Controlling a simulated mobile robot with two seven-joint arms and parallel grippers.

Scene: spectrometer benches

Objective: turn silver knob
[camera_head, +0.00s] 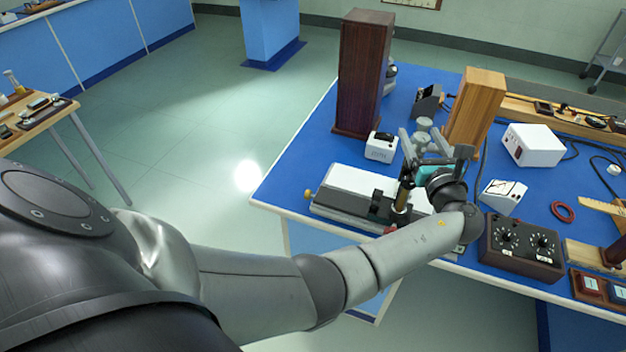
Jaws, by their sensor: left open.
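My left gripper (424,143) reaches over the blue bench from the front, its jaws pointing away from me. It is open, with its two grey fingers apart. A rounded silver knob (424,124) shows at the fingertips, roughly between them. I cannot tell whether the fingers touch it. The gripper and wrist hide what lies below and in front of the knob. My right gripper is not in view.
A tall dark wooden box (361,75) stands behind left of the gripper, and a lighter wooden block (476,108) behind right. A white-topped instrument (355,183) lies left of my wrist. Open floor lies left.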

